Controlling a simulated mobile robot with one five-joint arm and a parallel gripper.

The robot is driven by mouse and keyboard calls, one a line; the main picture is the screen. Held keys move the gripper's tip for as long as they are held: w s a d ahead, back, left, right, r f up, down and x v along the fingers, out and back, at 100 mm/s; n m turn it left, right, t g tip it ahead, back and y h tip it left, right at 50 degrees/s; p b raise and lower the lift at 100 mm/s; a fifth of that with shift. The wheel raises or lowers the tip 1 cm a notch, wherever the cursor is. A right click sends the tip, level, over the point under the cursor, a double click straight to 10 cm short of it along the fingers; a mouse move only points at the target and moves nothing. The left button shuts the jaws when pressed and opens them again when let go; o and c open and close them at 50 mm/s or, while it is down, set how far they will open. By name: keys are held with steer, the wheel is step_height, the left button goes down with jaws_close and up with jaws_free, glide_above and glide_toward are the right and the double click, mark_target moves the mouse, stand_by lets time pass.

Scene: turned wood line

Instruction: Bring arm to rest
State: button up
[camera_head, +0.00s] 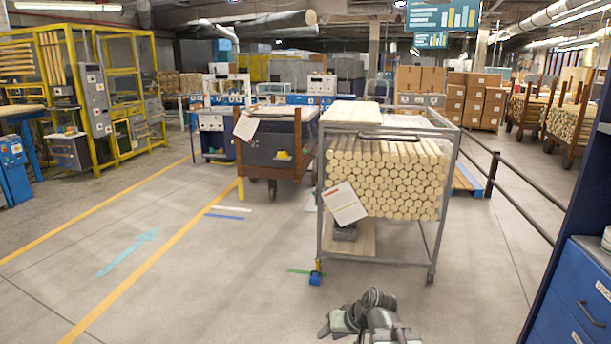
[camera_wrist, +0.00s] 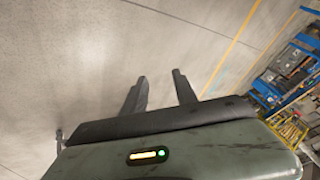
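My gripper (camera_wrist: 160,88) shows in the wrist view with its two dark fingers apart and nothing between them. Beyond the fingers is bare grey floor with a yellow line. In the head view my folded arm (camera_head: 372,318) is at the bottom centre, in front of the metal cart and apart from it. The fingertips are hard to make out in the head view.
A metal-framed cart (camera_head: 433,228) with stacked wooden dowels (camera_head: 385,178) stands ahead. A brown cart (camera_head: 270,172) is behind it. A blue drawer cabinet (camera_head: 580,290) is close at right, beside a dark railing (camera_head: 520,192). The marked floor (camera_head: 150,250) at left is clear.

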steer(key=s+d+f+m+g+h, duration=0.1)
steer(key=s+d+f+g+h, duration=0.35)
steer(key=s+d, duration=0.4)
step_height(320, 180, up, 15)
steer(key=d+p, duration=0.1)
steer(key=p, duration=1.3)
steer(key=shift+s+f+m, duration=0.2)
steer(key=shift+s+m, duration=0.1)
steer(key=shift+s, duration=0.05)
steer(key=shift+d+h, duration=0.1)
steer(key=shift+h, duration=0.15)
